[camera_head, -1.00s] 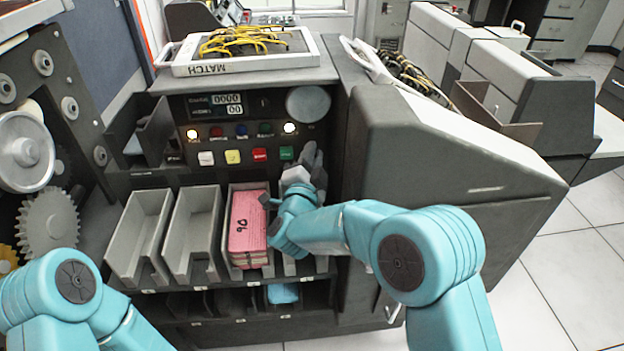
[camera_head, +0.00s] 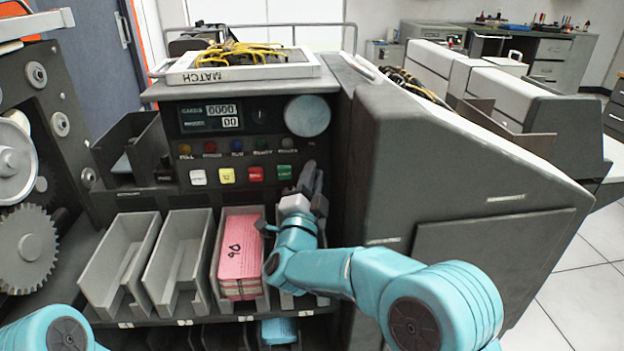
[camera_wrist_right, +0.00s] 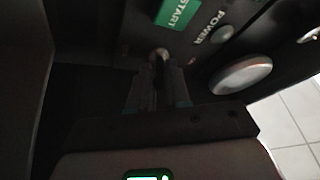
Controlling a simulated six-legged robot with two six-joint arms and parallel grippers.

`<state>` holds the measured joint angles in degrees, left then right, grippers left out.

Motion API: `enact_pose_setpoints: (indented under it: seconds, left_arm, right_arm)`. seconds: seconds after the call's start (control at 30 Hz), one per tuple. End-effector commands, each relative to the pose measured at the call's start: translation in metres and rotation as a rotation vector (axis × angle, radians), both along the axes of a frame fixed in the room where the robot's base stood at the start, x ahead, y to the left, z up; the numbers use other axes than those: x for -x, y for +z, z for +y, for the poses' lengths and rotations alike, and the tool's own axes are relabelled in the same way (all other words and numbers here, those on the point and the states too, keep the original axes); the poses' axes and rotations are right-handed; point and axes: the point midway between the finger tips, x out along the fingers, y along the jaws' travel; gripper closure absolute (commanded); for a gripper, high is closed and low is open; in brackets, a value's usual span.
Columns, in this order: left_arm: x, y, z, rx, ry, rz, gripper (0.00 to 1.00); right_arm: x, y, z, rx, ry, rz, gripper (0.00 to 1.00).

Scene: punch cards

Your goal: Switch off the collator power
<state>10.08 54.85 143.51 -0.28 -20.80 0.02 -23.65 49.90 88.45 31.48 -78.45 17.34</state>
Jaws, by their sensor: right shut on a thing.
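The collator's dark control panel (camera_head: 165,170) faces me in the head view. Its row of indicator lamps, including the power lamp (camera_head: 287,143), looks unlit. The green start button (camera_head: 285,172) sits below that lamp. My right gripper (camera_head: 311,175) is at the panel's right side, just right of the start button. In the right wrist view the gripper (camera_wrist_right: 159,75) is shut on a small rounded switch knob (camera_wrist_right: 160,53), beside the green start button (camera_wrist_right: 178,14) and the POWER label (camera_wrist_right: 208,27). The fingers partly hide the knob. My left gripper is out of view.
Grey card bins stand below the panel, one holding pink cards (camera_head: 240,250). A plugboard marked MATCH with yellow wires (camera_head: 235,53) lies on top. A large dark sloped housing (camera_head: 440,150) stands close to the right arm. Gears (camera_head: 27,249) are at left.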

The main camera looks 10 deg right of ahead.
Motion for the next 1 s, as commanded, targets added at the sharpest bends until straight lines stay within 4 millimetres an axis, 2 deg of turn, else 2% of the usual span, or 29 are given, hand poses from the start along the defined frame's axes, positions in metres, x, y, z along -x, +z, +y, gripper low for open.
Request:
enact_pose_setpoints:
  seconds: [0.03, 0.07, 0.43, 0.57, 0.67, 1.0]
  left_arm:
    - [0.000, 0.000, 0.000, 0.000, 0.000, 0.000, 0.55]
    - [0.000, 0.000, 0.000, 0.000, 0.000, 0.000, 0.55]
    - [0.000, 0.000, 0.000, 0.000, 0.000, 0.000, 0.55]
    - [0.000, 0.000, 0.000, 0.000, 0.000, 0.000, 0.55]
    - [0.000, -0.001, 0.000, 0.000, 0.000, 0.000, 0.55]
    - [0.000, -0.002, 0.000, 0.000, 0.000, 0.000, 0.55]
  right_arm:
    - [0.000, -0.001, 0.000, 0.000, -0.001, 0.002, 0.80]
    - [0.000, -0.001, 0.000, 0.000, -0.001, 0.002, 0.73]
    - [0.000, 0.000, 0.000, 0.000, 0.000, 0.000, 0.73]
    - [0.006, -0.002, 0.003, 0.002, 0.002, 0.001, 0.73]
    - [0.021, -0.008, 0.008, 0.002, 0.004, 0.002, 0.73]
    - [0.101, -0.037, 0.035, 0.004, 0.005, 0.004, 0.73]
